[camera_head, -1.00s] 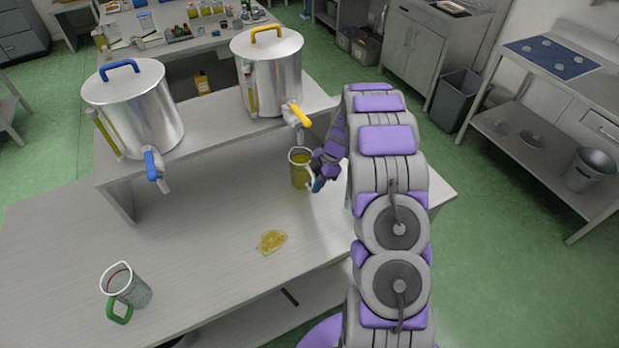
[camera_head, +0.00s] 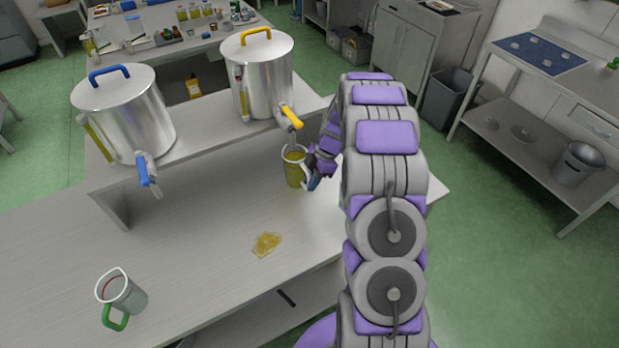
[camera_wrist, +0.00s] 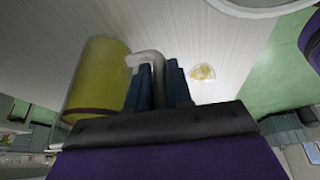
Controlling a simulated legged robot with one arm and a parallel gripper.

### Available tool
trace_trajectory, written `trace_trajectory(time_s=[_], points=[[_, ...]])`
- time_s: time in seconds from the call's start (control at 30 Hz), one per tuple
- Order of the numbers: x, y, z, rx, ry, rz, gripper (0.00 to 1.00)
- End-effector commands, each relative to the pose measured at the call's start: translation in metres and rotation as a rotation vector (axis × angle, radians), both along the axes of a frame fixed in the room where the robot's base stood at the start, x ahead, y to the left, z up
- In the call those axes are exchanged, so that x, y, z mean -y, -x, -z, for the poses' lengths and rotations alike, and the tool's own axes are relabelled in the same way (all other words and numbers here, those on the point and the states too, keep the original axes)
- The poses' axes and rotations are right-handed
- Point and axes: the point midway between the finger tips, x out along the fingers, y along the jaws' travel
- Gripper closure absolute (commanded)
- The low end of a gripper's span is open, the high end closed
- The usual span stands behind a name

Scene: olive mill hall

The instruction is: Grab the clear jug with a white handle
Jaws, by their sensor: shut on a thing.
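The clear jug (camera_head: 293,170) with a white handle stands below the yellow-handled tap of the right steel drum, with yellow-green liquid in it. My gripper (camera_head: 314,176) is at the jug's right side, shut on the handle. In the wrist view the jug's yellow body (camera_wrist: 98,80) is at the left, and its white handle (camera_wrist: 148,62) runs between the blue fingers (camera_wrist: 165,88) of my gripper. Whether the jug's base touches the counter is hard to tell.
A steel drum with a yellow handle (camera_head: 264,80) and one with a blue handle (camera_head: 125,115) stand on the raised shelf. A green-handled jug (camera_head: 122,295) is at the front left of the counter (camera_head: 190,250). A yellow spill (camera_head: 267,244) lies between.

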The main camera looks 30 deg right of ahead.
Motion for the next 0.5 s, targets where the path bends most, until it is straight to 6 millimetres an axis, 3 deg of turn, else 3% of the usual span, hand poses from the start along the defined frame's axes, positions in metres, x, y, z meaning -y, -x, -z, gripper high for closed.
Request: trace_trajectory(time_s=[0.5], points=[[-0.009, 0.050, -0.006, 0.002, 0.000, 0.002, 1.00]])
